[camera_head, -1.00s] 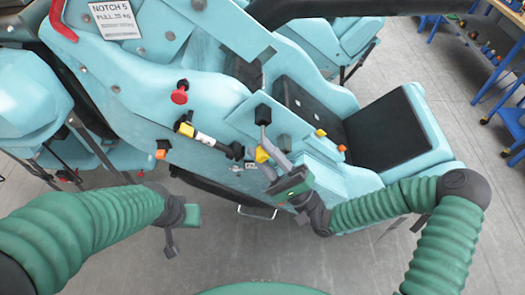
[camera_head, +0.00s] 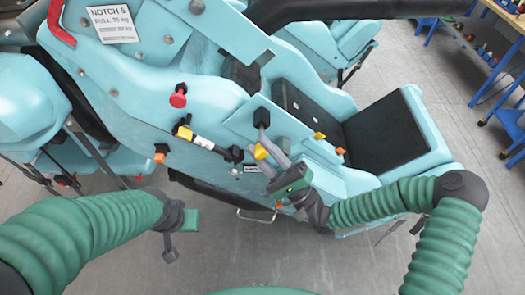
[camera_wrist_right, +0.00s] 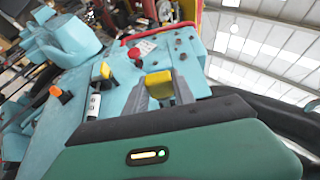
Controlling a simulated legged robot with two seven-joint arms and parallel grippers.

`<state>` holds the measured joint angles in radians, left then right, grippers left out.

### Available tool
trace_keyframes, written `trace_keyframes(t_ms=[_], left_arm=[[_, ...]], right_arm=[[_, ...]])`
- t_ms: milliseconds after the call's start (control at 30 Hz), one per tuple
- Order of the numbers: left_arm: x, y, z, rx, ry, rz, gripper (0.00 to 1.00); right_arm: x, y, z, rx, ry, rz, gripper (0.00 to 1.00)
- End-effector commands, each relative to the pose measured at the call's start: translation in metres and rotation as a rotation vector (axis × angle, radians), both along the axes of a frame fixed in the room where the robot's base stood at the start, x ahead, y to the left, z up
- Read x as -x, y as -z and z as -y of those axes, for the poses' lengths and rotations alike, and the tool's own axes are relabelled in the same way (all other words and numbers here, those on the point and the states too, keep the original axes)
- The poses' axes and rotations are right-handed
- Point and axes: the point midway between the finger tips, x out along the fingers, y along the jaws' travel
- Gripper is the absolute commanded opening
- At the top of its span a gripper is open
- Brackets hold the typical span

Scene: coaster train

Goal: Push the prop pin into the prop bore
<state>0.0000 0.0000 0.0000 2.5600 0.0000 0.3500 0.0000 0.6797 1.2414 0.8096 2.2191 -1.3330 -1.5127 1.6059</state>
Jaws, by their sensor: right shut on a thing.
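My right gripper (camera_head: 268,157) is at the side of the pale blue coaster car (camera_head: 215,100), shut on a yellow-headed piece (camera_head: 261,152) that I take to be the prop pin. In the right wrist view the yellow head (camera_wrist_right: 183,88) shows between the two grey fingers (camera_wrist_right: 164,92). The rest of the piece is hidden by the fingers and the hand. I cannot make out the prop bore or tell whether the piece touches the car. My left gripper (camera_head: 180,217) hangs over the floor at left, away from the car; its fingers are unclear.
A strut (camera_head: 203,141) with a yellow end lies along the car's side, left of my right gripper. A red knob (camera_head: 178,95) and an orange knob (camera_head: 160,158) stick out nearby. A black seat (camera_head: 385,130) is at right. The grey floor (camera_head: 225,255) in front is clear.

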Motion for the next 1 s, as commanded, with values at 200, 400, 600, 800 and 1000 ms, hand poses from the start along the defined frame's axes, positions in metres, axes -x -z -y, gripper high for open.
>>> trace_keyframes(t_ms=[200, 400, 600, 800, 1000], left_arm=[[0.000, 0.001, 0.000, 0.000, 0.000, 0.000, 0.36], [0.000, 0.002, 0.000, 0.000, 0.000, 0.000, 0.36], [0.000, 0.003, 0.000, 0.000, 0.000, 0.000, 0.36], [0.000, 0.004, 0.000, 0.000, 0.000, 0.000, 0.36], [0.000, 0.005, 0.000, 0.000, 0.000, 0.000, 0.36]], right_arm=[[-0.006, 0.000, 0.000, 0.001, 0.000, 0.002, 0.00], [-0.010, 0.000, 0.000, 0.001, 0.000, 0.001, 0.00], [-0.016, 0.000, 0.000, 0.001, 0.000, 0.002, 0.00], [-0.020, 0.000, 0.000, 0.000, 0.001, 0.001, 0.00], [-0.026, 0.000, 0.000, 0.001, 0.001, 0.001, 0.00]])
